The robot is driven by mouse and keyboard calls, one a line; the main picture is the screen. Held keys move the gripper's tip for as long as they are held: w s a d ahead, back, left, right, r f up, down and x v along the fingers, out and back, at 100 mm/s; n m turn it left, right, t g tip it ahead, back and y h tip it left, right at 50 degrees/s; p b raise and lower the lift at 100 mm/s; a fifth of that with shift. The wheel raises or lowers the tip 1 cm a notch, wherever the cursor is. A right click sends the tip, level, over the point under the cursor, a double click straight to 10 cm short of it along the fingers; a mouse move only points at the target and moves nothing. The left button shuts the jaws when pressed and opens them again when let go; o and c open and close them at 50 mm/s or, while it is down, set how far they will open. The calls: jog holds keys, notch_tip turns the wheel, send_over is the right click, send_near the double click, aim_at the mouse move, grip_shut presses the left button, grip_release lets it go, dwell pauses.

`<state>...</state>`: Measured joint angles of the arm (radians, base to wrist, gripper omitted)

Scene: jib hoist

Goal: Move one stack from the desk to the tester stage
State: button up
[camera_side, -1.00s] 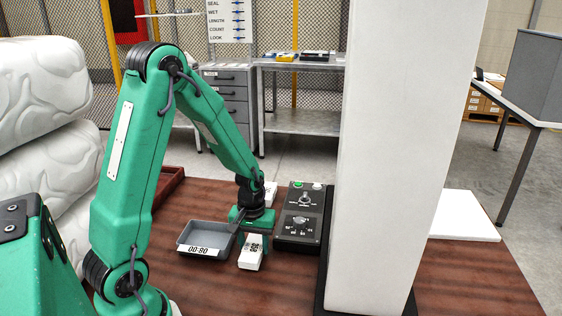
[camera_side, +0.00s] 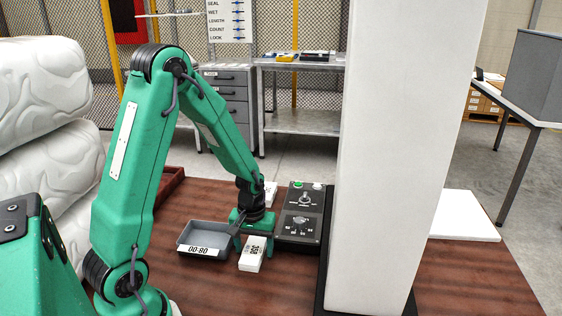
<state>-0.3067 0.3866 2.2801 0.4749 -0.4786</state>
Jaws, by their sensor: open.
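A white stack (camera_side: 251,258) with a black-printed label lies on the brown desk (camera_side: 290,290), just in front of my gripper. My gripper (camera_side: 252,243) points down and is open, its two fingers spread left and right at the far end of this stack. I cannot tell whether they touch it. A second white stack (camera_side: 271,188) shows partly behind my gripper. A black tester box (camera_side: 300,218) with knobs and a green button stands right of the gripper. I cannot make out its stage; a white pillar hides what lies behind it.
A grey tray (camera_side: 182,243) marked 00-80 sits close left of the gripper. The tall white pillar (camera_side: 395,150) blocks the right side of the desk. A white slab (camera_side: 465,214) shows beyond it. A brown-red tray (camera_side: 170,186) lies at the back left. White sacks (camera_side: 45,90) are piled far left.

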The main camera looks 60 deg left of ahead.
aim_at(254, 250)
jog(key=shift+r, duration=0.1)
notch_tip(254, 250, up, 12)
dwell(0.8)
jog(key=shift+r, duration=0.1)
dwell(0.4)
jog(key=s+d+r+m+t, duration=0.5)
jog(key=s+d+r+m, duration=0.4)
jog(key=r, duration=0.3)
jog(key=shift+s+d+t, duration=0.3)
jog(key=shift+s+d, duration=0.05)
jog(key=shift+d, duration=0.25)
jog(key=shift+o, duration=0.5)
